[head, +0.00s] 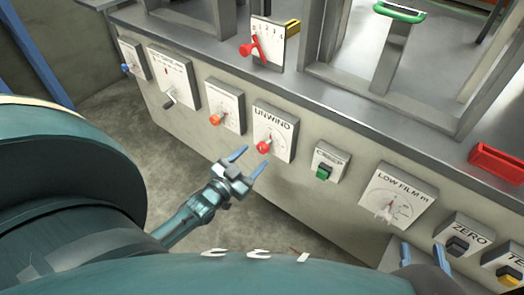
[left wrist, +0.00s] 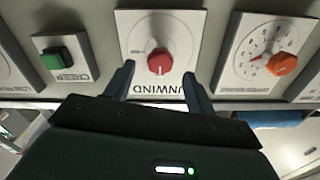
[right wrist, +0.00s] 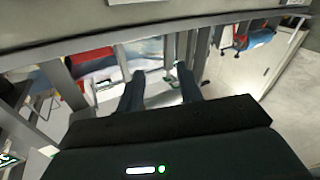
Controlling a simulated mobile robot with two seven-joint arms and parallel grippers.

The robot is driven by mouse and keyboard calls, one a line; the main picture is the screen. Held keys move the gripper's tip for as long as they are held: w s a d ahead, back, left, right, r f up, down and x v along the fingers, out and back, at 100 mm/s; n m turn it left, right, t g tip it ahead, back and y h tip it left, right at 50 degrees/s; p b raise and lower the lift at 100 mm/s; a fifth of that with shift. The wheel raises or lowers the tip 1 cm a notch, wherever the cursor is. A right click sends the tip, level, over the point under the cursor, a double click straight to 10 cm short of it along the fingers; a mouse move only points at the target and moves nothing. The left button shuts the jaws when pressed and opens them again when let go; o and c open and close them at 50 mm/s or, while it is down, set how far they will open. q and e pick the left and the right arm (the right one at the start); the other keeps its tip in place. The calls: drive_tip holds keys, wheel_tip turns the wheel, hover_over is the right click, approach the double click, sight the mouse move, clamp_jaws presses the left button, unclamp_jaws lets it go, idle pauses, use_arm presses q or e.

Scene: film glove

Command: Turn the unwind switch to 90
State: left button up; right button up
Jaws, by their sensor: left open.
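The unwind switch is a red knob (head: 263,147) on a white plate labelled UNWIND (head: 282,122) on the front of the grey machine. In the left wrist view the red knob (left wrist: 160,62) appears upside down with a pale mark on its face; its exact angle is hard to read. My left gripper (head: 248,162) is open, its fingers pointing at the plate. In the left wrist view its fingertips (left wrist: 159,72) lie either side of the knob, apparently not touching it. My right gripper (right wrist: 159,72) is open and empty, facing the machine's upper frame; its fingers (head: 423,256) show low in the head view.
An orange knob (head: 215,119) is left of the unwind plate, and a green button (head: 323,172) is right of it. Further right are the LOW FILM dial (head: 396,194) and ZERO button (head: 458,246). A red lever (head: 250,47) stands above. The floor below is clear.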

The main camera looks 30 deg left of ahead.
sight(261, 150)
use_arm(q)
drive_tip(key=w+b, duration=0.1)
drive_tip(key=w, duration=0.4)
drive_tip(key=shift+d, duration=0.2)
use_arm(e)
drive_tip(key=shift+s+a+n+t+y, duration=0.1)
drive_tip(key=shift+a+n+t+y, duration=0.25)
drive_tip(key=shift+y, duration=0.15)
use_arm(q)
drive_tip(key=c, duration=1)
drive_tip(key=shift+o, duration=0.2)
use_arm(e)
drive_tip(key=shift+r, duration=0.1)
